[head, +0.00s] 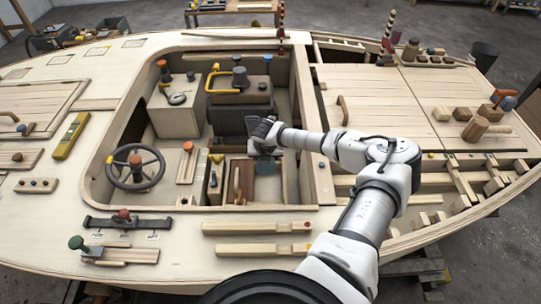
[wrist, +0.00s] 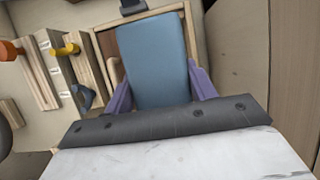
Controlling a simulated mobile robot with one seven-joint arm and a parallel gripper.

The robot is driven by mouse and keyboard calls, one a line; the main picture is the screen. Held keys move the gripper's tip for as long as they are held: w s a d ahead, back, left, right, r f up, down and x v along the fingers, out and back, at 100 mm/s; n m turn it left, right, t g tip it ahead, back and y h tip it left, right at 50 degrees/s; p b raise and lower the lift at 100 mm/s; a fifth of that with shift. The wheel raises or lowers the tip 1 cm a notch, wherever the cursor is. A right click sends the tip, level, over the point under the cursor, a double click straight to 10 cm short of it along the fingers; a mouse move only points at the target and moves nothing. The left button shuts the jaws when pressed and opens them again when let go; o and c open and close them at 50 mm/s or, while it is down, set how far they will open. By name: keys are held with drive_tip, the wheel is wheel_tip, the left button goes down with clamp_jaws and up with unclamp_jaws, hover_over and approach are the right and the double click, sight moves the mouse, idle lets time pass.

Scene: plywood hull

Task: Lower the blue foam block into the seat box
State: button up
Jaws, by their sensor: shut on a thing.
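My gripper (wrist: 160,92) is shut on the blue foam block (wrist: 155,55), with a purple finger on each side of it. In the head view the gripper (head: 264,143) reaches down into the cockpit, and a small part of the blue block (head: 265,167) shows below it. A pale wooden box (wrist: 190,35), which looks like the seat box, frames the block in the wrist view. The block overlaps its opening. I cannot tell whether the block is above the rim or partly inside. The near end of the block and the near box wall are hidden by my gripper.
Wooden pieces with an orange knob (wrist: 8,50) and a yellow knob (wrist: 68,50) stand left of the box. The steering wheel (head: 135,167) is at the cockpit's left. A black seat-like block with a yellow rail (head: 212,83) stands behind. The cockpit's raised edge (head: 305,110) runs close on the right.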

drive_tip(key=shift+a+f, duration=0.15)
drive_tip(key=shift+f, duration=0.5)
drive_tip(key=shift+f+b, duration=2.85)
drive_tip(key=shift+f, duration=6.3)
drive_tip(key=o, duration=1)
drive_tip(key=shift+o, duration=0.2)
